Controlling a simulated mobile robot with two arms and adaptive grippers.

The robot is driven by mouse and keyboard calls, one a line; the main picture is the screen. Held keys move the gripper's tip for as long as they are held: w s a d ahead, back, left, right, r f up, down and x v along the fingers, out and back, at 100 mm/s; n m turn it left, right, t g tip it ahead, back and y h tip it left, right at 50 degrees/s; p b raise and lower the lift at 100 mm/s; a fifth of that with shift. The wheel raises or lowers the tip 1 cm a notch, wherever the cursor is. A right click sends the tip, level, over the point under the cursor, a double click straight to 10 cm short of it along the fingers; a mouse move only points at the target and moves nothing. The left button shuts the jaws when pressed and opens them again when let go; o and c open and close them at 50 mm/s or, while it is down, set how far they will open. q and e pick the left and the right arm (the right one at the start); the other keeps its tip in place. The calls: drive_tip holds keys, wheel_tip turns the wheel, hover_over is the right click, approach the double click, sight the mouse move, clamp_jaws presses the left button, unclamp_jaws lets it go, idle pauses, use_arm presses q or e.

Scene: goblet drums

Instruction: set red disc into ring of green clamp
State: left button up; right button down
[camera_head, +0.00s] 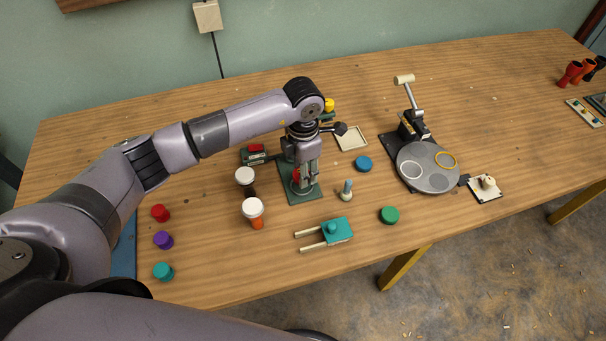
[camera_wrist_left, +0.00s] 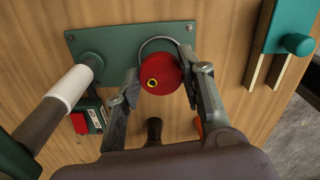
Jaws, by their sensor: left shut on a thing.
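The green clamp (camera_head: 309,197) stands on the table left of the middle, and its base plate also shows in the left wrist view (camera_wrist_left: 120,42). Its ring (camera_wrist_left: 158,40) shows as a thin metal arc. My left gripper (camera_head: 304,184) points down over the clamp and is shut on the red disc (camera_wrist_left: 162,75), one finger on each side. The disc overlaps the near part of the ring; the arc shows beyond its far edge. Whether the disc is in the ring or above it, I cannot tell. In the head view the gripper mostly hides disc and ring. My right gripper is out of view.
A teal block with two prongs (camera_head: 338,230) lies in front. A blue disc (camera_head: 363,163), green disc (camera_head: 389,214) and grey turntable (camera_head: 428,174) are to the right.

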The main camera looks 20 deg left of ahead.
use_arm(q)
wheel_tip(320, 180, down, 3)
drive_tip(key=shift+f, duration=0.1)
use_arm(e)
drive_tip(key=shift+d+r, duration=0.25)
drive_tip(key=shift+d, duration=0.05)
use_arm(q)
drive_tip(key=shift+f, duration=0.1)
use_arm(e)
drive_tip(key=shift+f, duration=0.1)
use_arm(q)
drive_tip(key=shift+f, duration=0.25)
drive_tip(key=shift+s+f+b, duration=0.2)
drive_tip(key=shift+s+b, duration=0.05)
drive_tip(key=shift+b, duration=0.25)
drive_tip(key=o, duration=0.9)
drive_tip(key=shift+f, duration=0.3)
drive_tip(key=shift+w, duration=0.1)
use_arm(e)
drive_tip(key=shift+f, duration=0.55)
use_arm(q)
drive_tip(key=shift+r, duration=0.1)
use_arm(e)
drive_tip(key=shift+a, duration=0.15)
